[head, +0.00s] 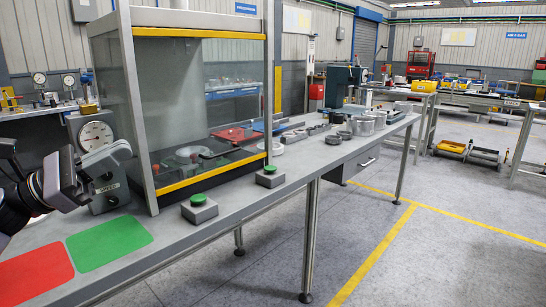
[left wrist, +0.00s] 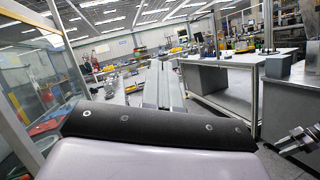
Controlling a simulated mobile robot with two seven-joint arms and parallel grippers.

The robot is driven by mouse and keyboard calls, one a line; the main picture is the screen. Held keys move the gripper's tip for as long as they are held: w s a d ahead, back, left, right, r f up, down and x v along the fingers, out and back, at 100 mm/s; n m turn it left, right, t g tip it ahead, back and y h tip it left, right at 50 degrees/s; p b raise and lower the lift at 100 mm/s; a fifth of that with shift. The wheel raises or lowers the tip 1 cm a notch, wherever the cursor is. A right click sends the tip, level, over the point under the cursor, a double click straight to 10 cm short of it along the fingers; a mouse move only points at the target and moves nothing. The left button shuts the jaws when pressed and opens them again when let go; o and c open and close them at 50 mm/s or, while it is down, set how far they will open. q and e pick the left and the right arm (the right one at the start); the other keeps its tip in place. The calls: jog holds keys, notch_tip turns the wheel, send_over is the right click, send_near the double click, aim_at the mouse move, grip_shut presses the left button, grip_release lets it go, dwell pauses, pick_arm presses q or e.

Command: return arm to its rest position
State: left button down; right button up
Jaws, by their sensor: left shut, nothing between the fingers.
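My left gripper (head: 112,160) comes in from the left edge of the head view. It is shut and empty. It hangs above the left end of the grey workbench (head: 235,202), in front of a dial gauge unit (head: 97,138), and hides part of it. It appears apart from the bench top.
A glass-fronted cabinet with yellow edges (head: 213,164) stands right of the gripper. Two green-button boxes (head: 201,211) sit before it. Red (head: 35,276) and green (head: 108,243) mats lie at the near left. Metal cylinders (head: 363,126) stand at the far end.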

pick_arm(q)
jog(key=s+d+f+n+t+y+p, duration=0.2)
jog(key=f+n+t+y, duration=0.35)
jog(key=f+n, duration=0.95)
jog(key=s+d+f+n+t+y+p, duration=0.1)
jog(key=f+n+t+y, duration=0.2)
jog(key=f+n+y, duration=1.1)
jog(key=s+d+f+n+g+h+p, duration=0.1)
jog(key=s+d+f+n+g, duration=0.1)
jog(key=s+f+n+g, duration=0.2)
jog(key=s+d+f+n+g+h+p, duration=0.1)
jog(key=s+f+n+g, duration=0.3)
jog(key=s+f+n, duration=0.7)
jog(key=s+d+n, duration=0.1)
jog(key=s+n, duration=0.3)
jog(key=n, duration=0.3)
jog(key=shift+s+d, duration=0.3)
jog(key=shift+s, duration=0.05)
